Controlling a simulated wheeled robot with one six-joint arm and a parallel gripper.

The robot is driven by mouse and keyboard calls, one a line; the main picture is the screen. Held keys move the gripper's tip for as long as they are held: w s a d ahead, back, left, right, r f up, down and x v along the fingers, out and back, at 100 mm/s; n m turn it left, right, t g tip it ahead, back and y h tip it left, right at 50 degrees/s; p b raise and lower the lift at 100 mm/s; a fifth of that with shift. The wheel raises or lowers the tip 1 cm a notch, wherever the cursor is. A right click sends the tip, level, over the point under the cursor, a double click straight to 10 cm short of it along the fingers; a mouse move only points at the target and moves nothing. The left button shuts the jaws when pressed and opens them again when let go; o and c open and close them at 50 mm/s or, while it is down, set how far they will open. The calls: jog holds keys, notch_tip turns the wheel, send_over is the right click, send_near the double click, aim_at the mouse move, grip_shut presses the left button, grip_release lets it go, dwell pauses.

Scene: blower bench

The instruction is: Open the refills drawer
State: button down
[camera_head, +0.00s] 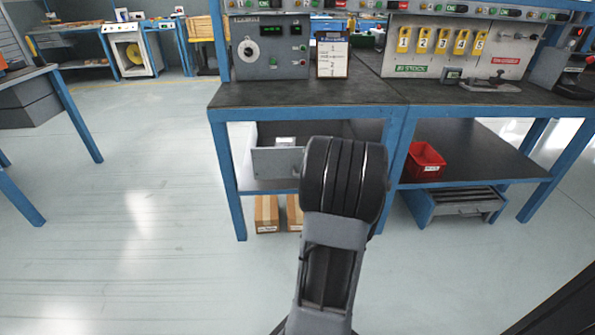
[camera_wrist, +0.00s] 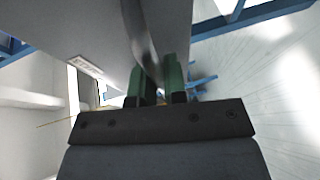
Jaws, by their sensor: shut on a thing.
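The refills drawer seems to be the grey drawer (camera_head: 270,162) under the left part of the bench. It stands pulled out, with its inside partly showing over its front and a small pale item (camera_head: 285,141) in it. My arm hides the right part of its front. In the wrist view, the grey drawer front (camera_wrist: 75,30) bears a small label too blurred to read. My gripper (camera_wrist: 161,85) is shut on the drawer's handle (camera_wrist: 140,35), a grey bar between its green fingers. In the head view my arm hides the gripper.
Brown boxes (camera_head: 267,213) stand on the floor below the drawer. Blue bench legs (camera_head: 230,180) flank the drawer. The floor at left is clear.

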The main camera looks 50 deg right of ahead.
jog(key=shift+s+a, duration=0.2)
jog(key=c, duration=1.2)
grip_release()
jog(key=shift+s, duration=0.1)
jog(key=p+v, duration=0.1)
jog(key=v, duration=1.2)
jog(key=shift+s, duration=0.3)
jog(key=shift+r, duration=0.15)
